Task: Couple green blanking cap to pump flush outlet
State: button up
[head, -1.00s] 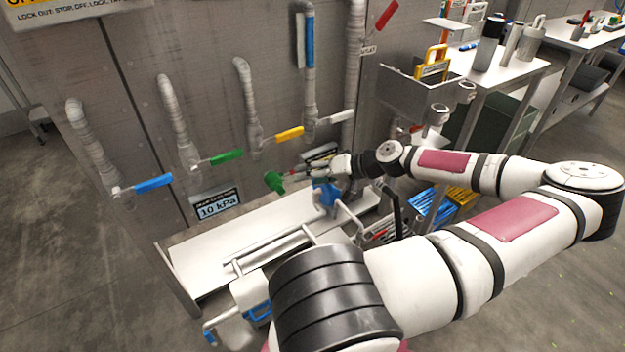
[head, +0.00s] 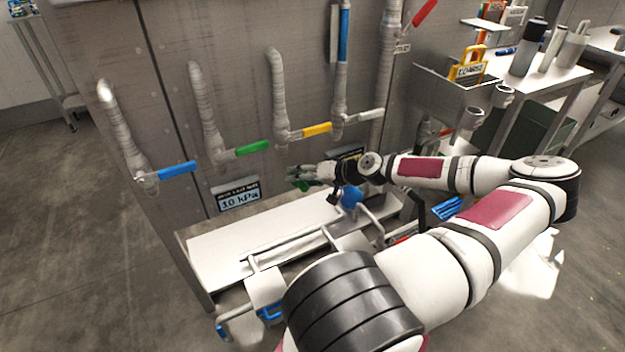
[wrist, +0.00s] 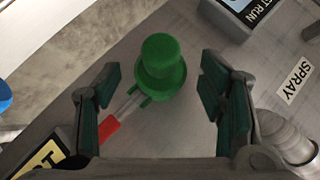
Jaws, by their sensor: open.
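The green blanking cap (wrist: 162,70), a round knob on a wider flange, shows in the wrist view between and just beyond my finger pads. Visible gaps separate it from both fingers. My gripper (wrist: 160,90) is open around this space and holds nothing. In the head view my gripper (head: 298,174) is low in front of the grey panel, and only a small part of the green cap (head: 304,187) shows beneath the fingers. What bears the cap is hidden. I cannot pick out the pump flush outlet for certain.
Blue (head: 178,170), green (head: 251,148), yellow (head: 317,130) and white (head: 365,116) valve handles stick out from the panel. A 10 kPa display (head: 239,197) sits below them. A red-ended bar (wrist: 113,127) and a SPRAY label (wrist: 294,80) show in the wrist view.

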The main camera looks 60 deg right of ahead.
jog(key=shift+w+f, duration=0.15)
jog(key=shift+w, duration=0.15)
jog(key=shift+c, duration=0.3)
jog(key=c, duration=1.3)
jog(key=shift+s+a, duration=0.1)
jog(key=shift+s, duration=0.05)
jog(key=shift+s+a+p, duration=0.5)
jog(key=shift+s, duration=0.25)
jog(key=shift+s+a+p, duration=0.45)
jog(key=shift+s, duration=0.35)
jog(key=shift+s+a+p, duration=0.5)
jog(key=shift+s, duration=0.25)
jog(key=shift+s, duration=0.1)
jog(key=shift+s+a+r, duration=0.15)
jog(key=shift+r, duration=0.05)
jog(key=shift+s+a+r+p, duration=0.3)
jog(key=shift+s+r+p, duration=0.25)
jog(key=shift+r+p, duration=0.25)
jog(key=shift+s+a+r+p, duration=0.35)
jog(key=shift+s+r+p, duration=0.2)
jog(key=shift+p, duration=0.4)
jog(key=shift+s+a+r+p, duration=0.3)
jog(key=shift+s+r+p, duration=0.2)
jog(key=shift+r+p, duration=0.3)
